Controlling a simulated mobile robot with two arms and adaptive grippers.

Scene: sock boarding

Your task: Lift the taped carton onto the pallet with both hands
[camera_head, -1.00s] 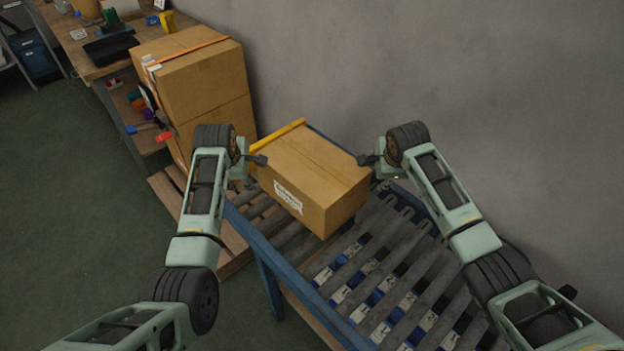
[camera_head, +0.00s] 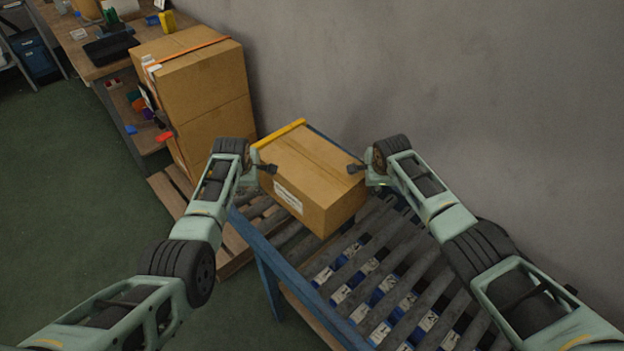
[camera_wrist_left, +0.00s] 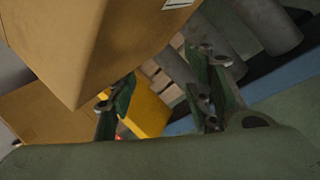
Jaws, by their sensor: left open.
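The taped carton (camera_head: 306,176) sits on the roller conveyor (camera_head: 372,262) with a white label on its front side. It also shows close up in the left wrist view (camera_wrist_left: 95,50). My left gripper (camera_head: 268,168) is at the carton's left side, its fingers open in the left wrist view (camera_wrist_left: 160,100). My right gripper (camera_head: 354,168) is at the carton's right side; its jaw opening is too small to make out. I cannot tell whether either gripper touches the carton. The wooden pallet (camera_head: 168,192) lies left of the conveyor and carries stacked cartons (camera_head: 205,85).
A yellow bar (camera_head: 281,133) stands at the conveyor's far end, behind the carton. A blue rail (camera_head: 256,240) edges the conveyor. A workbench (camera_head: 85,62) stands at the back left. The grey wall (camera_head: 450,80) is close behind. Green floor at left is clear.

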